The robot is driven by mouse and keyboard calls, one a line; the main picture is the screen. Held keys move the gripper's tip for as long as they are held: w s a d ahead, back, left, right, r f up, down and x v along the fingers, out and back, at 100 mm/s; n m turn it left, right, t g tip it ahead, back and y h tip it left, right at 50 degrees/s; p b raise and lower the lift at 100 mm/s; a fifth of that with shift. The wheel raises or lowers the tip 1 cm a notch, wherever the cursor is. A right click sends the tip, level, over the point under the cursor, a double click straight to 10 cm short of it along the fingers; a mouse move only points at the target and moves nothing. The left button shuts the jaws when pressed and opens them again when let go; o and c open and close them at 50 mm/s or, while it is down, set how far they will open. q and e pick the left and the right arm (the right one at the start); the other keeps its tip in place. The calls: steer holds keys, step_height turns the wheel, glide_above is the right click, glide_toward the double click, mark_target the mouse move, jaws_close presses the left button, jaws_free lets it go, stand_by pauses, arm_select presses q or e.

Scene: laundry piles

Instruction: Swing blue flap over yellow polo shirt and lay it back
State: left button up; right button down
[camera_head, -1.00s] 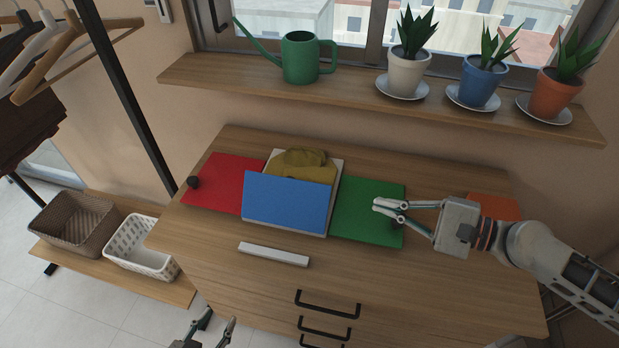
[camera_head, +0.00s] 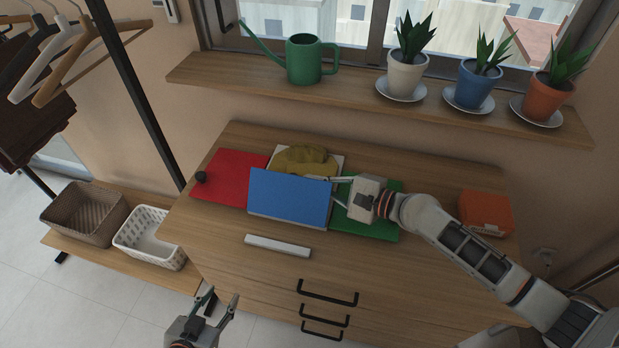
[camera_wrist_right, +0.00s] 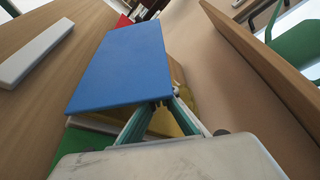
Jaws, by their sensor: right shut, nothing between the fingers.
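The blue flap (camera_head: 289,198) is raised and tilted on the folding board, between the red panel (camera_head: 230,178) and the green panel (camera_head: 365,225). The yellow polo shirt (camera_head: 303,158) lies behind it on the middle panel, its lower part hidden. My right gripper (camera_head: 333,188) is at the flap's right edge, above the green panel. In the right wrist view the blue flap (camera_wrist_right: 122,65) stands just ahead of its fingers (camera_wrist_right: 162,106); I cannot tell whether they touch it. The right gripper is shut and empty. My left gripper (camera_head: 218,302) is open and empty, low in front of the dresser.
A shelf (camera_head: 350,98) with plants and a green watering can (camera_head: 305,60) overhangs behind.

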mark_target(313, 183)
steer(key=shift+w+a+f, duration=0.15)
steer(key=shift+w+a, duration=0.25)
steer(key=shift+a, duration=0.2)
steer(key=shift+s+a+r+n+t+b, duration=0.25)
steer(key=shift+s+r+n+t+b, duration=0.25)
steer(key=shift+s+r+n+b, duration=0.5)
steer(key=shift+r+n+y, duration=0.1)
steer(key=shift+n+y, duration=0.2)
steer(key=shift+n, duration=0.1)
steer(key=shift+s+r, duration=0.1)
